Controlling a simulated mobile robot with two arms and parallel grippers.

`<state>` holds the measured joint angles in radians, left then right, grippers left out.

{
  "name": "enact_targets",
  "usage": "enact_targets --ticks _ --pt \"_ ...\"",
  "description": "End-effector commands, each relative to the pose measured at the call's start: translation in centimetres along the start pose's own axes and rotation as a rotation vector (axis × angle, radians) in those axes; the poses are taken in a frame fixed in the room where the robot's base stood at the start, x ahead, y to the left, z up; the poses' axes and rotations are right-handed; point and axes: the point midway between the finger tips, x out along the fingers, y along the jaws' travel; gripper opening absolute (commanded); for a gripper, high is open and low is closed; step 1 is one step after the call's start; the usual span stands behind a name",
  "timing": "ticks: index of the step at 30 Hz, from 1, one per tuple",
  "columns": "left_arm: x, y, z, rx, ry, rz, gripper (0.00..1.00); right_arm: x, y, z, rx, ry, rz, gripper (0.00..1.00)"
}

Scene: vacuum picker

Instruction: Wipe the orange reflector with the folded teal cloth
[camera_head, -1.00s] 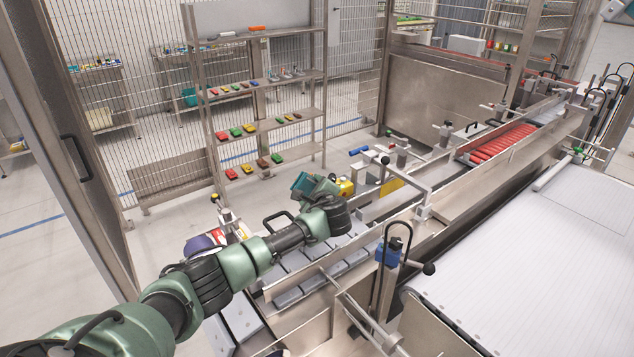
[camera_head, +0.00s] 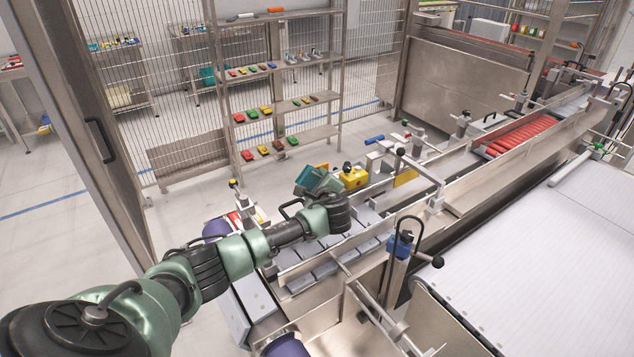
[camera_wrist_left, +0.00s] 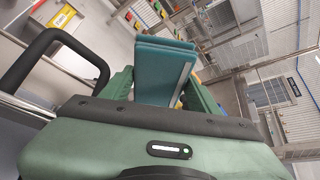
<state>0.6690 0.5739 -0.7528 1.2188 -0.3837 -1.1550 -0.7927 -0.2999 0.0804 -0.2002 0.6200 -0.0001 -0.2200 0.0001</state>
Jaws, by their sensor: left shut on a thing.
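My left gripper (camera_head: 322,186) is shut on the folded teal cloth (camera_head: 309,177) and holds it up above the grey machine bed. In the left wrist view the cloth (camera_wrist_left: 163,70) stands out between the green fingers of the gripper (camera_wrist_left: 158,92). My right gripper is not in view.
A metal rail (camera_head: 400,226) runs beside the bed, with a post and black handle (camera_head: 400,245) near my arm. A white conveyor (camera_head: 540,255) lies to the right. A shelf rack (camera_head: 280,95) with small coloured parts stands behind, before a mesh fence.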

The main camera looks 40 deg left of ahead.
Motion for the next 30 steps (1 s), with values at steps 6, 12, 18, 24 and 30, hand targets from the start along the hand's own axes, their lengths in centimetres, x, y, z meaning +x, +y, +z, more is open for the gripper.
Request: enact_targets --ticks 6,12,18,24,30 --pt "-1.9 -0.2 -0.9 0.0 0.004 0.0 0.02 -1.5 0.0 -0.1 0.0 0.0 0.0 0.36" --pt "-3.7 -0.2 -2.0 0.001 0.005 0.0 0.02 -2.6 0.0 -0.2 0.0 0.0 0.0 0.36" --pt "-5.0 -0.1 -2.8 0.0 0.003 0.0 0.02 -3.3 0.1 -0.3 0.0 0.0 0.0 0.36" --pt "-5.2 0.0 -3.0 0.0 0.002 -0.001 0.02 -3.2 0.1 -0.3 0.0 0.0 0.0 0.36" --pt "-5.2 -0.1 -3.0 0.0 0.002 -0.001 0.02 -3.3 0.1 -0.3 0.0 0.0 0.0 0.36"
